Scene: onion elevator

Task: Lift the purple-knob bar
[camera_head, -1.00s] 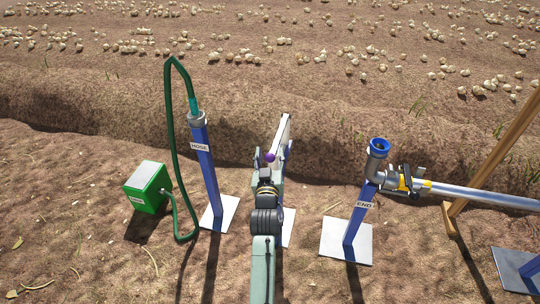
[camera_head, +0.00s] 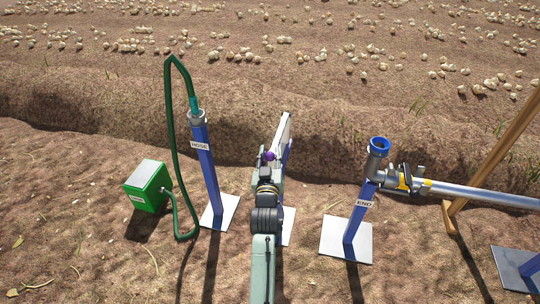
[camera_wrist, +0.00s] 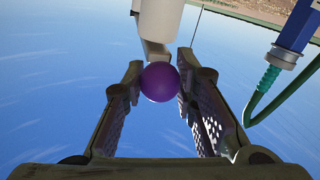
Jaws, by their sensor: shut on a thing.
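The purple knob (camera_head: 270,156) sits at the near end of a pale bar (camera_head: 283,128) in the head view. The bar slopes up and away from the knob, beside a blue post (camera_head: 287,152). My gripper (camera_head: 268,153) is at the knob and shut on it. In the wrist view, the purple knob (camera_wrist: 160,82) lies between the two fingers of my gripper (camera_wrist: 158,80), with the pale bar (camera_wrist: 160,25) behind it. The lower part of the post is hidden behind my arm.
A blue post marked HOSE (camera_head: 205,165) with a green hose (camera_head: 171,130) and green box (camera_head: 147,186) stands left. A blue post marked END (camera_head: 358,215) carries a pipe (camera_head: 480,191) at right. A wooden leg (camera_head: 490,160) stands beyond it. Onions (camera_head: 480,88) lie across the far soil.

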